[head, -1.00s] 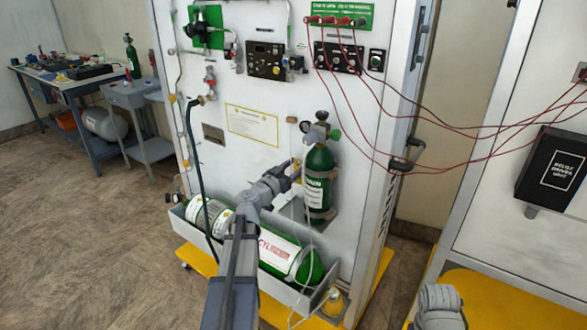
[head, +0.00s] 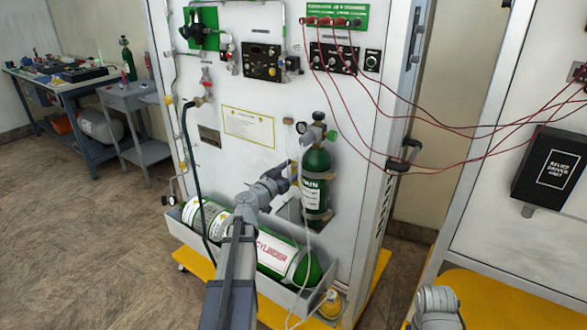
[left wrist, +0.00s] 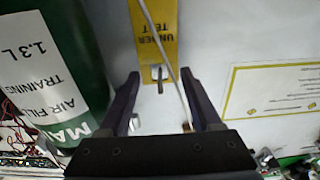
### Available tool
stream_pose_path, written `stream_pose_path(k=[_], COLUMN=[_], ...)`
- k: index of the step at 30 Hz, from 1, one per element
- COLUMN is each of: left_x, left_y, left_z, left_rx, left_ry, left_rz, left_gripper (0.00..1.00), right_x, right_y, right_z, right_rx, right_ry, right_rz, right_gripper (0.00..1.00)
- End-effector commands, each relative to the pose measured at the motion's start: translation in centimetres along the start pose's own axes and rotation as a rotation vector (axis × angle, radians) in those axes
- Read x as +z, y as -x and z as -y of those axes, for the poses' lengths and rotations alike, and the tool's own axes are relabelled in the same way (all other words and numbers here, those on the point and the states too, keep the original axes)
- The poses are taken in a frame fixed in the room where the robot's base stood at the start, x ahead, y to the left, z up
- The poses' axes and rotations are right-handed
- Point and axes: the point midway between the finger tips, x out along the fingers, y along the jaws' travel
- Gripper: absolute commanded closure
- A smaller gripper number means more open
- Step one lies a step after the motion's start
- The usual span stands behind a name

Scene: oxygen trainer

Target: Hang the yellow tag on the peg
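The yellow tag (left wrist: 157,32) with "UNDER TEST" on it shows upside down in the left wrist view, flat in front of the white panel. A small dark peg (left wrist: 159,78) shows at the slot in its end; I cannot tell for sure how deep the peg sits in it. My left gripper (left wrist: 160,82) has its two dark fingers apart, one on each side of the tag's slotted end, apparently not touching it. In the head view my left gripper (head: 291,172) is at the panel, left of the upright green cylinder (head: 315,181).
The upright cylinder (left wrist: 45,65) is close beside my left fingers. A thin pale tube (left wrist: 168,55) crosses in front of the tag. A large green cylinder (head: 306,267) lies in a tray below. Red leads (head: 450,127) hang to the right.

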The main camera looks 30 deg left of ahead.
Motion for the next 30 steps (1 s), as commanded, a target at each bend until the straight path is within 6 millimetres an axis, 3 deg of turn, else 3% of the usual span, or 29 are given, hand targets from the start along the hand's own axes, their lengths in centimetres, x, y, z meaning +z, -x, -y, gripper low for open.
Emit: stream_pose_path(k=[1,6,14,30], left_x=[0.0,0.0,0.0,0.0], left_y=[0.0,0.0,0.2,7.3], left_z=[0.0,0.0,0.0,0.0], left_rx=[0.0,0.0,0.001,-0.002], left_ry=[0.0,0.0,0.0,0.0], left_rz=[0.0,0.0,0.0,0.0], left_gripper=[0.28,0.09,0.09,0.09], right_x=[0.0,0.0,0.0,0.0], right_y=[0.0,0.0,0.0,-0.2], right_z=[0.0,0.0,0.0,0.0], right_rx=[0.0,0.0,0.0,0.0], right_ry=[0.0,0.0,0.0,0.0], right_rz=[0.0,0.0,0.0,0.0], right_gripper=[0.5,0.5,0.5,0.5])
